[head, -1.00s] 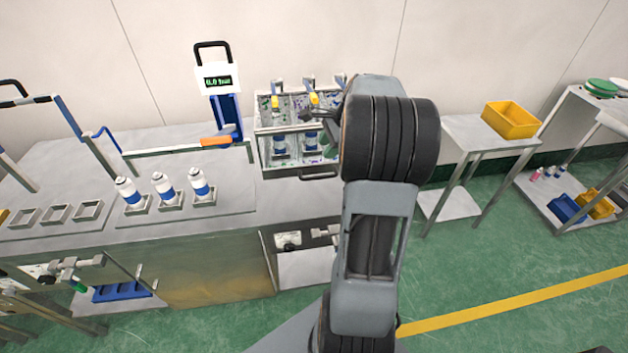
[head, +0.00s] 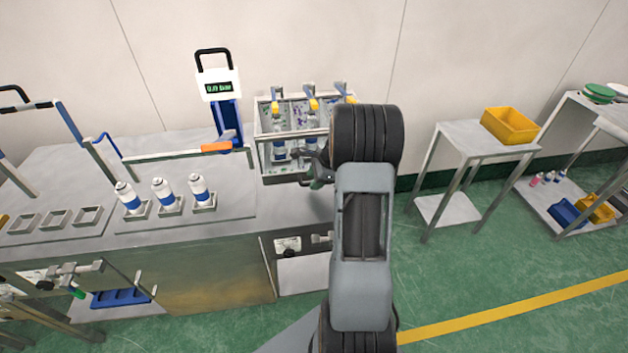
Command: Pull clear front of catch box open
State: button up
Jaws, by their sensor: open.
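The catch box (head: 260,150) stands at the back right of the steel bench. Its clear front, with a grey top rail (head: 285,134), looks upright and closed. A dark handle (head: 284,179) runs along the front's lower edge; its right part is hidden behind my gripper. My gripper (head: 310,164) is open, small in view and partly hidden by my arm. It is in front of the right half of the clear front, just above the handle. I cannot tell whether it touches the handle. Bottles with blue bands (head: 278,150) stand inside the box.
Three bottles (head: 163,192) sit in holders at the bench front. A side table (head: 465,135) stands right.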

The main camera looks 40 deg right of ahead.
jog(key=shift+w+a+f, duration=0.1)
jog(key=shift+f, duration=0.25)
grip_shut()
dwell(0.4)
